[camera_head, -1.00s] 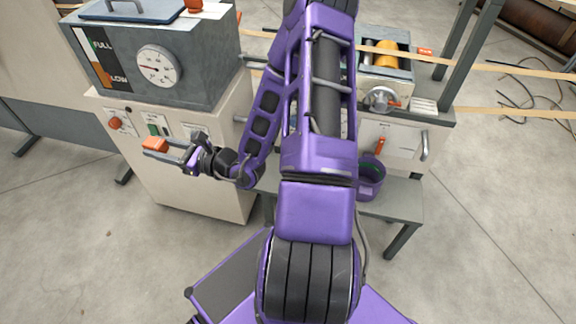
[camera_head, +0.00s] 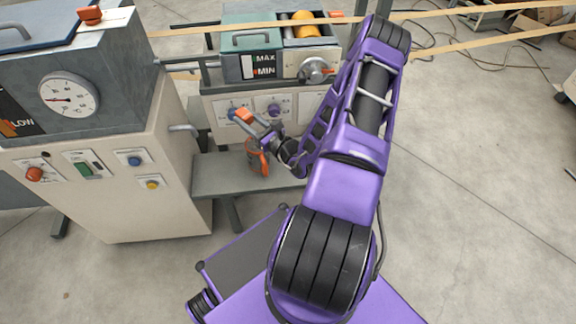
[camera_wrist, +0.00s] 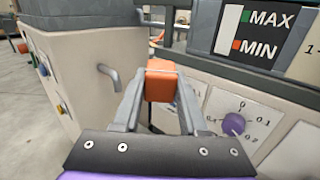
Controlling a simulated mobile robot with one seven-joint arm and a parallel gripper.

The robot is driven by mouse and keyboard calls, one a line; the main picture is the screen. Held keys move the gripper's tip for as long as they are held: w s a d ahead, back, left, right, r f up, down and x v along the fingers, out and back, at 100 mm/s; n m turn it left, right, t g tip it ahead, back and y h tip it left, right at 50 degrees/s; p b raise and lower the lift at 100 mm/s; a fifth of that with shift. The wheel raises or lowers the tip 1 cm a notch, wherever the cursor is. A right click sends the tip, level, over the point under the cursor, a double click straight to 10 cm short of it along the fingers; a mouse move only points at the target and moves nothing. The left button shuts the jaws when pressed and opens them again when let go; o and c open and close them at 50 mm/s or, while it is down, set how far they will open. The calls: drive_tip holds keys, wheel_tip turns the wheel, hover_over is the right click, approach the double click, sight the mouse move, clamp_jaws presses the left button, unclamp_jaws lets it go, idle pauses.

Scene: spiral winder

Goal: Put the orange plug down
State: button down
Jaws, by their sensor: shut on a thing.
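The orange plug (camera_head: 243,116) is between the fingertips of my gripper (camera_head: 248,120), in front of the panel of the right-hand machine. In the wrist view the plug (camera_wrist: 160,82) is a small orange block. The two grey fingers of my gripper (camera_wrist: 160,92) close on its sides. It is held in the air, clear of the grey shelf (camera_head: 215,178) below. My forearm covers part of the right-hand machine.
The left cabinet (camera_head: 125,195) carries a gauge (camera_head: 68,94) and several buttons. The right-hand machine has a purple knob (camera_wrist: 234,124) and a crank wheel (camera_head: 316,70). An orange-and-dark object (camera_head: 257,158) stands at the shelf, partly behind my gripper. Tan bands cross behind.

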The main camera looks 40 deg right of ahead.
drive_tip(key=s+d+f+m+h, duration=0.2)
drive_tip(key=s+d+f+h, duration=0.15)
drive_tip(key=d+f, duration=0.45)
drive_tip(key=h+b, duration=0.2)
drive_tip(key=b, duration=0.2)
hover_over(296, 178)
drive_tip(key=shift+m+y, duration=0.25)
drive_tip(key=shift+m, duration=0.15)
wheel_tip(296, 178, down, 20)
drive_tip(key=shift+r, duration=0.25)
drive_tip(key=shift+d+f+b, duration=0.1)
drive_tip(key=shift+f+b, duration=0.7)
drive_tip(key=shift+f, duration=1.6)
drive_tip(key=shift+f, duration=0.15)
drive_tip(key=shift+c, duration=2.2)
unclamp_jaws()
